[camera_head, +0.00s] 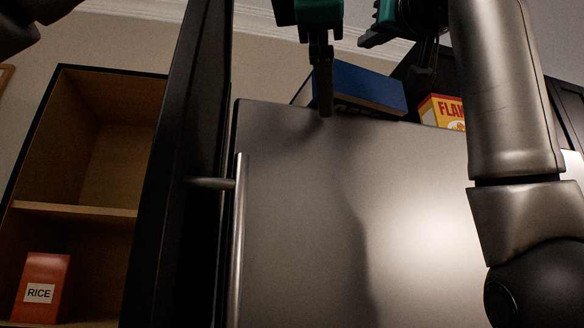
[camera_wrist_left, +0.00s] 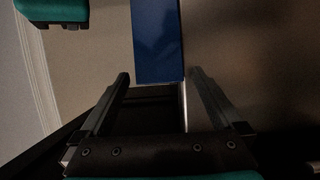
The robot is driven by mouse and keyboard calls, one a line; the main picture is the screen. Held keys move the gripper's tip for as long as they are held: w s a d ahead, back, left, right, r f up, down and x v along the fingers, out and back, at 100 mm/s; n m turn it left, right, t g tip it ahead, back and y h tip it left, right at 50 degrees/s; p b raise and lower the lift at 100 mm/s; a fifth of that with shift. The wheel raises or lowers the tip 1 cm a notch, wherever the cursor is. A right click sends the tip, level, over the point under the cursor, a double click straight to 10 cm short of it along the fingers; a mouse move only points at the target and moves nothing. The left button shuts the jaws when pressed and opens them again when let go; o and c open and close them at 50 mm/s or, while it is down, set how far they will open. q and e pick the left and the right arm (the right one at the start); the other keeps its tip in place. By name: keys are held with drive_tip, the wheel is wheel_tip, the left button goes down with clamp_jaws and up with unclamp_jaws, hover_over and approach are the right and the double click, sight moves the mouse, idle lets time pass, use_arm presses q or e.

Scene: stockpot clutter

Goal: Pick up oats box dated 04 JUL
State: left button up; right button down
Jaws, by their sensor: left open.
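A blue box (camera_head: 360,86) lies tilted into view on top of the steel cabinet. Only the tops of pale letters show at its lower edge, so I cannot read a name or date. My left gripper (camera_head: 323,95) points down and overlaps the box's left end in the head view. In the left wrist view, the open left gripper (camera_wrist_left: 159,80) has one finger on each side of the near end of the blue box (camera_wrist_left: 157,40), with no clear contact. My right gripper (camera_head: 385,32) is up to the right, partly cut off; its fingers are unclear.
A yellow-and-red box marked "FLA…" (camera_head: 443,111) stands right of the blue box. The steel front (camera_head: 290,190) has a long bar handle (camera_head: 238,230). A dark door (camera_head: 180,170) stands beside open wooden shelves (camera_head: 80,209) holding a red RICE box (camera_head: 43,287).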

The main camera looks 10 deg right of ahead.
use_arm(q)
clamp_jaws()
use_arm(e)
drive_tip(key=shift+r, duration=0.6)
idle(0.5)
drive_tip(key=v, duration=1.2)
idle(0.4)
